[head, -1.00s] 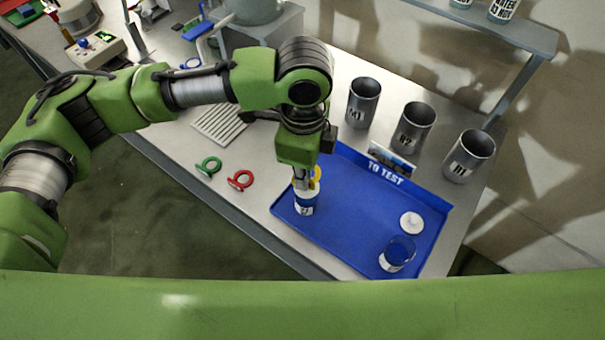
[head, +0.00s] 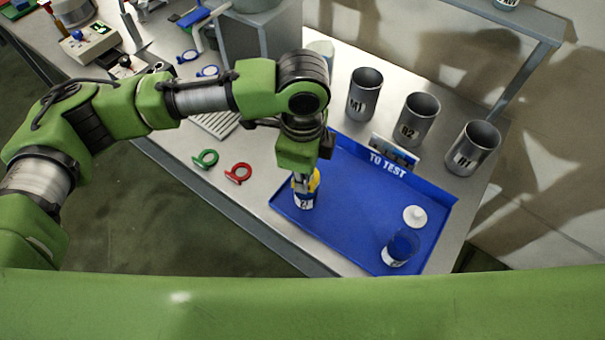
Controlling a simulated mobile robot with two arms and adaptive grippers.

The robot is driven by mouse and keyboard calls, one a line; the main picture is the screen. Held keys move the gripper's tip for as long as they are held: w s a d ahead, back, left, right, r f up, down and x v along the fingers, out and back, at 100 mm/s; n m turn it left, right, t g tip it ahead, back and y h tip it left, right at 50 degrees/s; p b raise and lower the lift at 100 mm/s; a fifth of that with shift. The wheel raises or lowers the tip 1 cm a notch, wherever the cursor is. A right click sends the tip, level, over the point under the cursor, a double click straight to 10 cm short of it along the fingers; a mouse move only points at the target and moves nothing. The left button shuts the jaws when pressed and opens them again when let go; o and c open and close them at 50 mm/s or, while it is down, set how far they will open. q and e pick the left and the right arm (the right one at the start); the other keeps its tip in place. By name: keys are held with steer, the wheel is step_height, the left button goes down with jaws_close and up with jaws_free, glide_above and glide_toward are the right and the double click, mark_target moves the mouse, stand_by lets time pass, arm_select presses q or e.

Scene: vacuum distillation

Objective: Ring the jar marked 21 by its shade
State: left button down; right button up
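A small jar (head: 303,202) with a white label stands near the left corner of the blue tray (head: 350,225). Its label seems to start with a 2 but is too small to read surely. Yellow shows at its upper right. My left gripper (head: 304,184) points down at the jar's top and hides part of it; I cannot tell if the fingers grip it. A green ring (head: 205,159) and a red ring (head: 239,174) lie on the bench left of the tray. My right gripper is out of view.
Metal cups (head: 364,94) (head: 418,117) (head: 472,148) stand behind the tray. The tray's middle is clear.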

arm_select(q)
steer(key=shift+f, duration=0.1)
steer(key=c, duration=2.2)
jaws_free()
steer(key=shift+r, duration=0.2)
step_height(320, 180, up, 12)
steer(key=shift+f, duration=0.15)
steer(key=shift+s+f, duration=0.1)
